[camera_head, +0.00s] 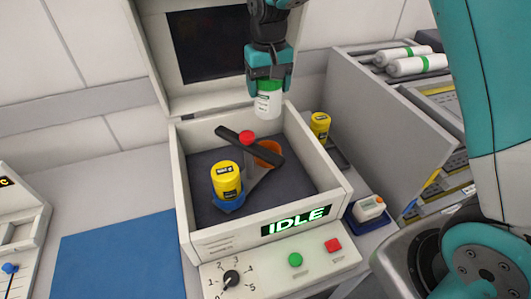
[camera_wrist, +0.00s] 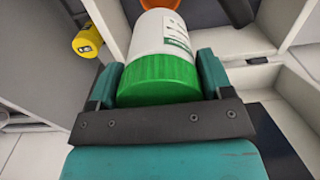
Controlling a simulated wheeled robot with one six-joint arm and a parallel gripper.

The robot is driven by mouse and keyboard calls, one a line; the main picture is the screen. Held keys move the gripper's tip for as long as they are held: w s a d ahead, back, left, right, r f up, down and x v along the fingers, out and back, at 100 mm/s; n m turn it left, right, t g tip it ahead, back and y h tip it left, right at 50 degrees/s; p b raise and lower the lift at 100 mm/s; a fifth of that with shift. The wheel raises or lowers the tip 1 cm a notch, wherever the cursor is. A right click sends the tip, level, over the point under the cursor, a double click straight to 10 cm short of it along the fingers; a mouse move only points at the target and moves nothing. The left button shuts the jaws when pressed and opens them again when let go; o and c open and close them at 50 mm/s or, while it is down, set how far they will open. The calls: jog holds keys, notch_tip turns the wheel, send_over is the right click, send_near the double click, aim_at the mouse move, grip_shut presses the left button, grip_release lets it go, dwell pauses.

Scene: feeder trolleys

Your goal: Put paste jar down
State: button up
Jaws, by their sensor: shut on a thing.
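The paste jar (camera_head: 268,104) is white with a green lid and hangs upright from my gripper (camera_head: 268,82). In the wrist view my gripper (camera_wrist: 159,80) is shut around the green lid, and the jar's white body (camera_wrist: 165,34) points away from the camera. The jar is above the back right part of an open box machine (camera_head: 183,165), apart from what is inside. Inside, an orange cup (camera_head: 268,152) shows partly behind a dark bar (camera_head: 235,138) with a red knob (camera_head: 247,137). A yellow jar (camera_head: 226,178) sits in a blue cup (camera_head: 229,204).
The machine's lid (camera_head: 150,50) stands open behind. Its display reads IDLE (camera_head: 296,220). Another yellow jar (camera_head: 320,124) stands right of the box. A small white device (camera_head: 369,206) is at front right. A shelf trolley (camera_head: 385,110) stands at right. A blue mat (camera_head: 120,260) lies clear at left.

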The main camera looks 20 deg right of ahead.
jog(key=shift+s+f, duration=0.25)
jog(key=shift+f, duration=0.5)
notch_tip(320, 180, down, 15)
jog(key=shift+r+b, duration=0.2)
jog(key=shift+b, duration=0.25)
jog(key=shift+f, duration=0.15)
jog(key=o, duration=1.4)
